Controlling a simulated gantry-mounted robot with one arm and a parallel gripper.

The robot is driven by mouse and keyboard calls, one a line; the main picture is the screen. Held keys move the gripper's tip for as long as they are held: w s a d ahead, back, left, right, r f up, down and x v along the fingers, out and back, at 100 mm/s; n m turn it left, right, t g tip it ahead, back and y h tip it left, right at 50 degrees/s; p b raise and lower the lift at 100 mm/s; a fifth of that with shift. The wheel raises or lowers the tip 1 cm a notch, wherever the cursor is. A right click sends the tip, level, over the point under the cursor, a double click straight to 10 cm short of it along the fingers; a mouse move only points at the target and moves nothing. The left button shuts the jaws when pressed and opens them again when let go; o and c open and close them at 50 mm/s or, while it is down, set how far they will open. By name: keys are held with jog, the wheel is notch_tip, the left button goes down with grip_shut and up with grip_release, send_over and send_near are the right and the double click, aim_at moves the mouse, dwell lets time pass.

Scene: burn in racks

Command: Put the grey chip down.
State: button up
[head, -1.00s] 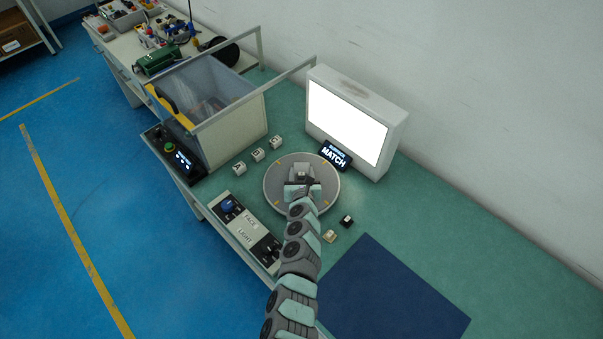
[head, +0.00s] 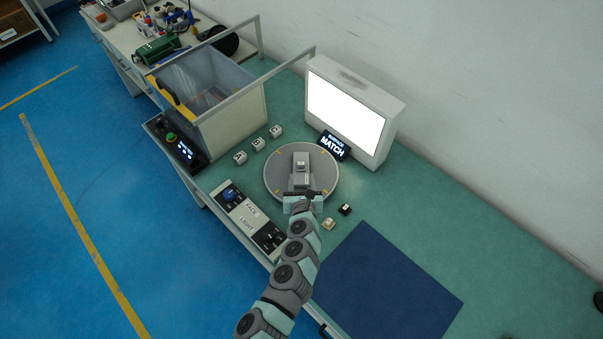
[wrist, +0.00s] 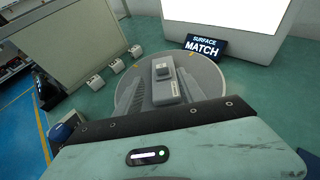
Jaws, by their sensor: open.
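The grey chip (head: 301,163) sits on top of a small grey block on the round turntable (head: 274,180). In the wrist view the chip (wrist: 162,69) is upright on the block (wrist: 168,92). My gripper (head: 302,193) is open and empty, on the near side of the block and apart from the chip. In the wrist view its dark front edge hides the near part of the turntable.
Several white cubes (head: 258,144) stand left of the turntable. A beige cube (head: 328,224) and a black cube (head: 345,209) lie to its right. A lit screen box (head: 350,110) and a MATCH display (head: 333,147) stand behind. A dark blue mat (head: 385,290) lies clear.

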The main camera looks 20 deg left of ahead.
jog(key=shift+v, duration=0.75)
